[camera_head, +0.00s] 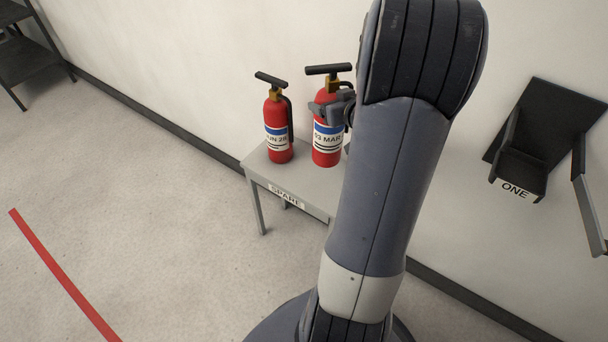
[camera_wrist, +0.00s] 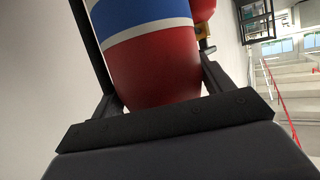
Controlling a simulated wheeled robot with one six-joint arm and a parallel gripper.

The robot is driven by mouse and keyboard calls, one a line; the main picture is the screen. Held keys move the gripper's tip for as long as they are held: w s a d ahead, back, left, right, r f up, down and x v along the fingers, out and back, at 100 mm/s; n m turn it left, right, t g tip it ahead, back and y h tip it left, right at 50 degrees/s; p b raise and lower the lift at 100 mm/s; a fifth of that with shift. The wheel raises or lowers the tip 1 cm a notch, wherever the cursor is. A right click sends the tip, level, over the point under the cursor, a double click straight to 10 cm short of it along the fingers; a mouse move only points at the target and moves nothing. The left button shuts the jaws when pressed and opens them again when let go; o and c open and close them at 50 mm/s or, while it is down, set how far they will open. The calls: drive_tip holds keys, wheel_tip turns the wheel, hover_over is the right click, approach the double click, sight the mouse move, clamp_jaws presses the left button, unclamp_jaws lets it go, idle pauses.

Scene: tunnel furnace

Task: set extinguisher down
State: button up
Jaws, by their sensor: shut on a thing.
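My gripper (camera_head: 334,106) is shut on a red extinguisher (camera_head: 325,155) with a blue band and a white label reading "03 MAR". It is upright over the grey table marked SPARE (camera_head: 305,193); whether its base touches the tabletop I cannot tell. A second red extinguisher (camera_head: 278,115), with a label ending "UN 28", stands upright on the table just to the left, with a small gap between them. In the wrist view the held extinguisher's body (camera_wrist: 150,65) fills the space between my fingers, and part of the other one (camera_wrist: 203,10) shows behind it.
An open black wall bracket labelled ONE (camera_head: 520,170) is on the wall at the right. A dark shelf unit (camera_head: 25,60) stands at the upper left. A red floor line (camera_head: 65,275) crosses the lower left. The floor left of the table is clear.

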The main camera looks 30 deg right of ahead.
sight(334, 134)
drive_tip(key=shift+s+d+f+b, duration=0.15)
drive_tip(key=shift+f+b, duration=0.7)
drive_tip(key=shift+f, duration=0.85)
drive_tip(key=shift+s+d+f+b, duration=0.1)
drive_tip(key=shift+d+f+b, duration=0.15)
drive_tip(key=shift+f+b, duration=1)
drive_tip(key=shift+s+d+f+b, duration=0.15)
drive_tip(key=shift+f+b, duration=0.3)
drive_tip(key=shift+f, duration=1.65)
drive_tip(key=shift+f, duration=0.15)
drive_tip(key=o, duration=2.1)
drive_tip(key=shift+f, duration=0.15)
drive_tip(key=shift+c, duration=0.2)
